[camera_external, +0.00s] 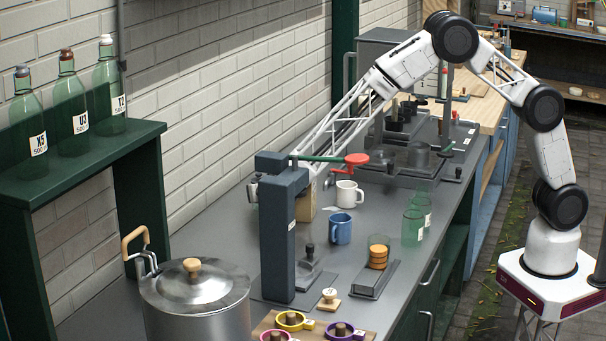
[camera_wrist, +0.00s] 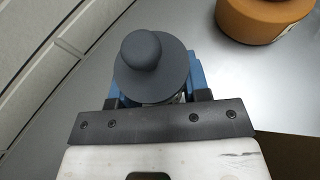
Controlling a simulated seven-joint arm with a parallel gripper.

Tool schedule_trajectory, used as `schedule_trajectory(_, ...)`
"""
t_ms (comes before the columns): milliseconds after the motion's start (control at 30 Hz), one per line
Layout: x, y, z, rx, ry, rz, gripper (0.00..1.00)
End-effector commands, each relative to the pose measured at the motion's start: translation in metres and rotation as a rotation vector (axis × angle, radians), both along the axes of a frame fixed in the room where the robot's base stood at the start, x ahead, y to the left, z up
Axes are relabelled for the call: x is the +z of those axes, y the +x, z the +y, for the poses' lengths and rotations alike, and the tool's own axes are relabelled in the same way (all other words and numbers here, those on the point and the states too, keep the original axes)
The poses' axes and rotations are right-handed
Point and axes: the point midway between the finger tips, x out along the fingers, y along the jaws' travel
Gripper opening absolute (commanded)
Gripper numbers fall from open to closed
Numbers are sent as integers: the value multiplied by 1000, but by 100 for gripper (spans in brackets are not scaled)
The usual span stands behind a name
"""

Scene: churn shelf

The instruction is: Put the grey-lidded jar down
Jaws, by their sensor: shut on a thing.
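The grey-lidded jar shows in the wrist view as a round dark grey lid (camera_wrist: 152,75) with a ball-shaped knob. My gripper (camera_wrist: 152,92) is shut on the jar, with blue finger parts on both sides just below the lid. The jar's body is mostly hidden under the lid, so I cannot tell whether its base touches the surface.
An orange-brown round container (camera_wrist: 265,18) is at the wrist view's upper right, apart from the jar. The external view shows the grey worktop (camera_external: 225,235), the tall post (camera_external: 284,235), a steel pot (camera_external: 195,295), a white mug (camera_external: 348,194) and a blue mug (camera_external: 340,229).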

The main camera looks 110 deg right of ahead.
Motion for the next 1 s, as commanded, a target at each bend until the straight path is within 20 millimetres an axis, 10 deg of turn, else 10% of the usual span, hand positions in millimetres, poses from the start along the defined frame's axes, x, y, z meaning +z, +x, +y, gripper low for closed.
schedule_trajectory(200,0,0,0,0,0,0,69)
schedule_trajectory(633,4,0,3,1,0,0,69)
schedule_trajectory(1000,21,1,42,2,0,-2,69)
